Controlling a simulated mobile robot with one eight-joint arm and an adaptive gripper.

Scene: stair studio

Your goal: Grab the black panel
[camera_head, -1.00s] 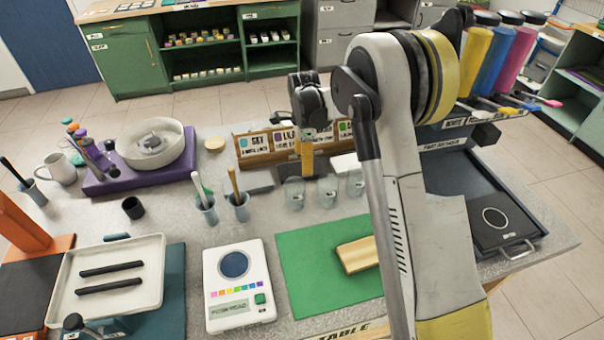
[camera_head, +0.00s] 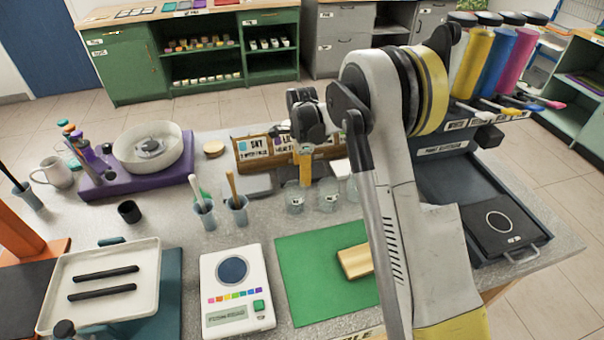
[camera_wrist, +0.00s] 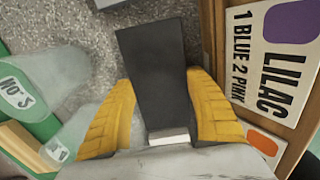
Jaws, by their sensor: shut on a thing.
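The black panel (camera_wrist: 153,72) is a flat dark rectangle between the two yellow fingers of my gripper (camera_wrist: 163,112) in the wrist view. A small white block shows at its lower end. My gripper is shut on the panel. In the head view my gripper (camera_head: 304,165) points down in front of the wooden sign rack and behind the clear cups. The panel is too small and dark there to pick out surely from the gripper.
The wooden rack (camera_wrist: 212,50) with the LILAC card (camera_wrist: 275,65) stands close on the right in the wrist view. Clear cups (camera_head: 327,195) stand just in front of my gripper. A green mat (camera_head: 310,270) and a white scale (camera_head: 236,290) lie nearer.

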